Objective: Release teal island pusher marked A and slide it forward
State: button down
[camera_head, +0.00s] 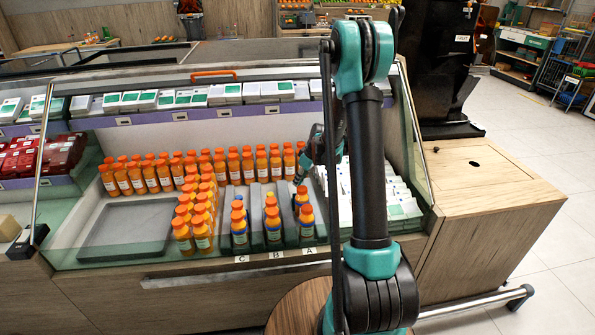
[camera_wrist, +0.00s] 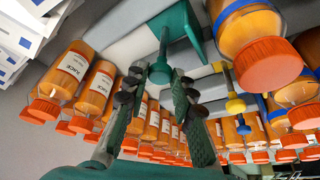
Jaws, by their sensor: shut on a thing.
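The teal pusher (camera_wrist: 176,28) shows in the wrist view as a flat plate with a stem and round knob. My gripper (camera_wrist: 160,78) has its two dark fingers on either side of the knob and is shut on it. In the head view my gripper (camera_head: 303,168) reaches into the case at the back of the lane above label A (camera_head: 309,251), which holds orange-capped juice bottles (camera_head: 306,222). The pusher itself is hidden there behind the bottles and my arm. In the wrist view a large bottle (camera_wrist: 252,40) stands just right of the pusher.
A yellow knob (camera_wrist: 235,104) and a blue knob (camera_wrist: 243,128) lie to the right in the wrist view. Lanes B (camera_head: 276,255) and C (camera_head: 241,259) hold more bottles. Bottle rows stand close behind. White cartons (camera_head: 398,205) are right of lane A. A grey tray (camera_head: 125,226) is empty.

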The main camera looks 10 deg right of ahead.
jog(key=s, duration=0.2)
jog(key=shift+s, duration=0.3)
jog(key=c, duration=1.3)
grip_release()
jog(key=shift+o, duration=0.2)
jog(key=v, duration=1.2)
